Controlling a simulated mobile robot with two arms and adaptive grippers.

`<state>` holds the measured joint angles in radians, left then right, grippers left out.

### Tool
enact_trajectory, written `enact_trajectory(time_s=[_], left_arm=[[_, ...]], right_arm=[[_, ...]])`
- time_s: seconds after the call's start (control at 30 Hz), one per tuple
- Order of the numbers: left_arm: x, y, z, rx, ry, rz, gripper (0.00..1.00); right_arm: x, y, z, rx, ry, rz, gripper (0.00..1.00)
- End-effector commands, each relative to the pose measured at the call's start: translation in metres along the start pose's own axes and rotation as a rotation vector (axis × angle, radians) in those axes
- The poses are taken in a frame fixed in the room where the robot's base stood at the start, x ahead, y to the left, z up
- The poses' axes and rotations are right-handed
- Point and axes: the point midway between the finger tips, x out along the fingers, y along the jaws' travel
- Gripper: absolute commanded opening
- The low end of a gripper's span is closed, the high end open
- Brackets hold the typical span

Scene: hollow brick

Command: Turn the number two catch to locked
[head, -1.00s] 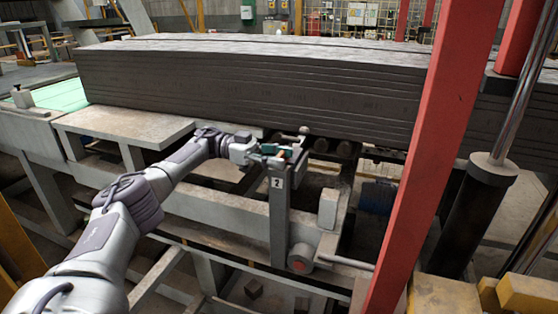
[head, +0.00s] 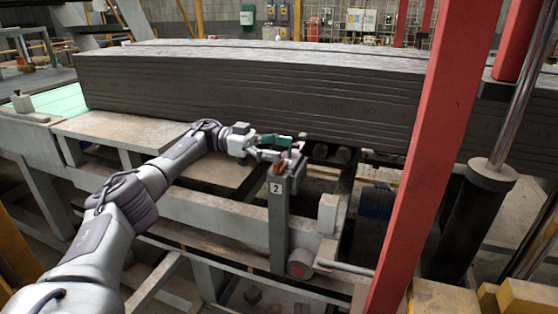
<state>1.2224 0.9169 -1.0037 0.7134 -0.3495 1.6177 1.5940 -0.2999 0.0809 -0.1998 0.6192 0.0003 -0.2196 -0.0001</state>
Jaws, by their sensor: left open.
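A grey upright post with a white number 2 plate (head: 276,188) stands on the frame in the middle of the head view. The number two catch (head: 279,168), a small reddish-brown piece, sits at the top of this post. My left gripper (head: 283,149) is open, its teal-tipped fingers just above and behind the catch. I see nothing held between them. Whether they touch the catch is too small to tell, and so is its locked or unlocked position. My right gripper is not in view.
A long stack of dark slabs (head: 250,95) lies behind the post. A red slanted beam (head: 425,160) and a dark cylinder (head: 470,220) stand to the right. A flat plate (head: 125,128) lies left.

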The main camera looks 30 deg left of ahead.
Motion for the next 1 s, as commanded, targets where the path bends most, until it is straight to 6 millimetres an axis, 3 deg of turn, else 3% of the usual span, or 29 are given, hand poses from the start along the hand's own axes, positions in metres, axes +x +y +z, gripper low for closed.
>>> enact_trajectory(time_s=[0.2, 0.4, 1.0], left_arm=[[0.001, 0.000, -0.042, 0.003, 0.001, 0.000, 0.75], [0.001, 0.000, -0.061, 0.002, 0.001, 0.000, 0.75], [0.001, -0.001, -0.063, 0.000, 0.001, 0.000, 0.75]], right_arm=[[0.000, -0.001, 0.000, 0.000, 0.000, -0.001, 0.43], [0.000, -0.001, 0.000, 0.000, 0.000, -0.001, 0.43], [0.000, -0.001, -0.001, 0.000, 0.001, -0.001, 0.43]])
